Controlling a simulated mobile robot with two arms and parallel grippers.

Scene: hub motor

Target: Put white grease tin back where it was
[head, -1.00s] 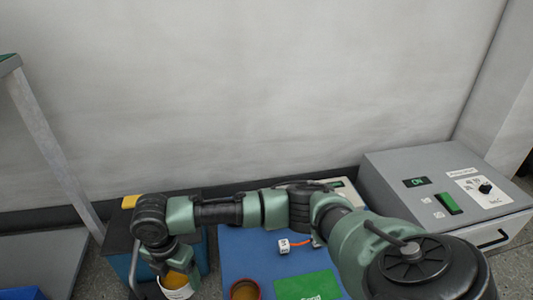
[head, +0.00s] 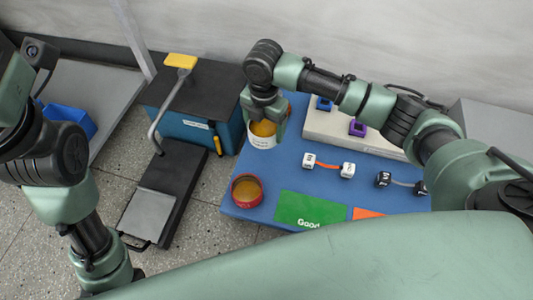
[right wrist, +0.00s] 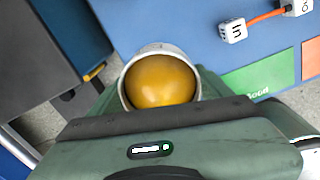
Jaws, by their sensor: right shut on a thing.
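The white grease tin (head: 262,141), open-topped with amber grease inside, is held in my right gripper (head: 264,118) near the left edge of the blue mat (head: 228,209). My right gripper is shut on the tin, which stays about upright. In the right wrist view the tin (right wrist: 160,80) sits between the fingers, its grease facing the camera. I cannot tell whether its base touches the mat. A red tin (head: 246,190) with similar amber content stands at the mat's front left corner. My left arm shows at the left, but its gripper is out of view.
A green "Good" card (head: 310,209) and an orange card (head: 367,213) lie at the mat's front. White connectors on an orange cable (head: 328,165) and black ones lie behind them. A grey fixture (head: 330,127) stands at the back. A dark-topped blue box (head: 190,130) stands left.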

